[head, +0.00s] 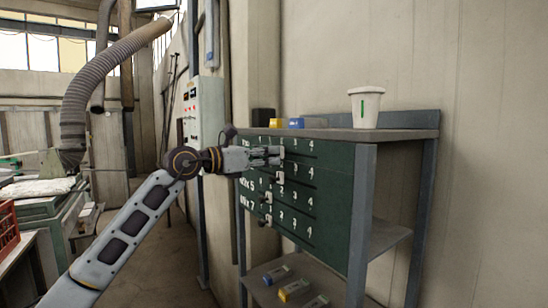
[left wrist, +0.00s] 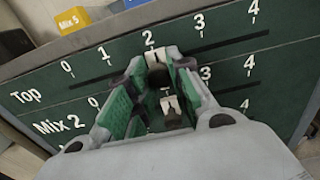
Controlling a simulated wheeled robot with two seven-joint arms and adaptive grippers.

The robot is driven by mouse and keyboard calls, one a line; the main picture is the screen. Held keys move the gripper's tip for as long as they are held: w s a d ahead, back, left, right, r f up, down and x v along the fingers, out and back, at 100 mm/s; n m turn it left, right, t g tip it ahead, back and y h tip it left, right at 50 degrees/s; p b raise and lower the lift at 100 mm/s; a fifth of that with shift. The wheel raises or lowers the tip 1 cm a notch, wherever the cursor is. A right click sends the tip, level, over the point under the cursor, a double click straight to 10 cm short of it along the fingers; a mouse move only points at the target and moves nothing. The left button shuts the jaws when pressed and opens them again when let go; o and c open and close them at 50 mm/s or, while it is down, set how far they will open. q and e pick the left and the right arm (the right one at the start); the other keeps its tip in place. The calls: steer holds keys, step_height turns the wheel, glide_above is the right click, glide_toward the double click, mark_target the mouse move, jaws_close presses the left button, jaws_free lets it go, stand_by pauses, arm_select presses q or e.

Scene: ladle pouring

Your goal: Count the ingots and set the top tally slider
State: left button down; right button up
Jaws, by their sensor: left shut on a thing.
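A green tally board (head: 300,228) hangs on the front of a shelf unit, with rows of numbers and sliders. My left gripper (head: 276,155) is at its top row. In the left wrist view my left gripper (left wrist: 155,80) is shut on the pale top slider (left wrist: 155,58), which sits below the 2 mark of the "Top" row. A second pale slider (left wrist: 172,103) shows between the fingers, in the "Mix 2" row; the numbers beside it are partly hidden. Lower sliders (head: 268,197) show in the head view. I cannot make out ingots for certain. My right gripper is out of view.
On the shelf top (head: 335,134) are a yellow block (head: 276,123), a blue block (head: 296,123) and a white cup (head: 366,106) with a green mark. Several small blocks (head: 293,290) lie on the bottom shelf. A bench with a red crate (head: 8,228) stands left.

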arm_select(q)
steer(key=shift+w+a, duration=0.1)
steer(key=shift+w, duration=0.05)
steer(key=c, duration=1.3)
jaws_free()
steer(key=shift+a, duration=0.15)
steer(key=v, duration=1.2)
steer(key=shift+r, duration=0.1)
